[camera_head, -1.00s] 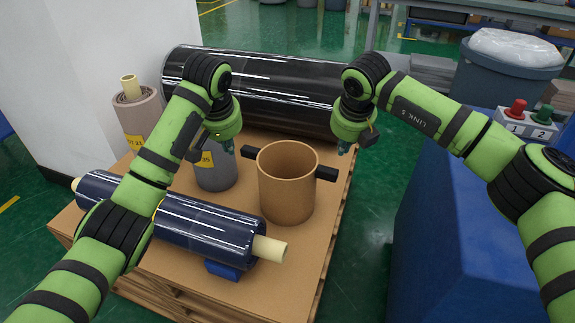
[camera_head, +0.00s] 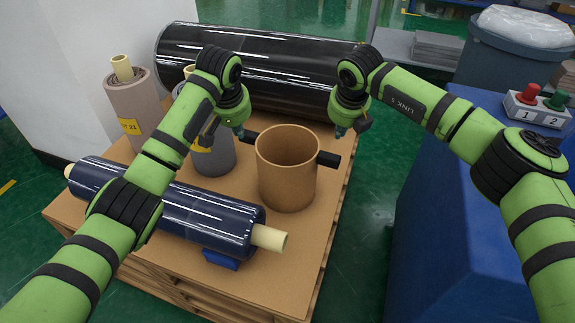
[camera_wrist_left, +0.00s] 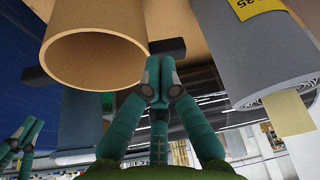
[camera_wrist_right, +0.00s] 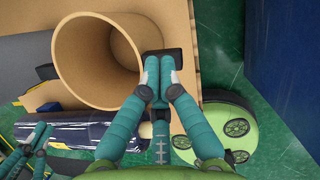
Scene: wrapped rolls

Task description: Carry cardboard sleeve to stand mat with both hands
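The cardboard sleeve (camera_head: 288,185), an open brown tube with black handles on both sides, stands upright on the pallet. It also shows in the left wrist view (camera_wrist_left: 95,60) and right wrist view (camera_wrist_right: 97,62). My left gripper (camera_head: 241,132) is at the left handle (camera_wrist_left: 166,47); its fingertips look together, with the handle just beyond them. My right gripper (camera_head: 341,132) is above the right handle (camera_head: 329,160); its fingertips also look together, with the handle past them. I cannot tell whether either touches its handle. I cannot make out the stand mat.
A dark blue wrapped roll (camera_head: 190,212) lies in front left on the pallet (camera_head: 270,278). A grey roll (camera_head: 213,155) and a beige roll (camera_head: 135,105) stand left. A large black roll (camera_head: 285,75) lies behind. A blue cabinet (camera_head: 440,220) with a button box (camera_head: 537,110) stands right.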

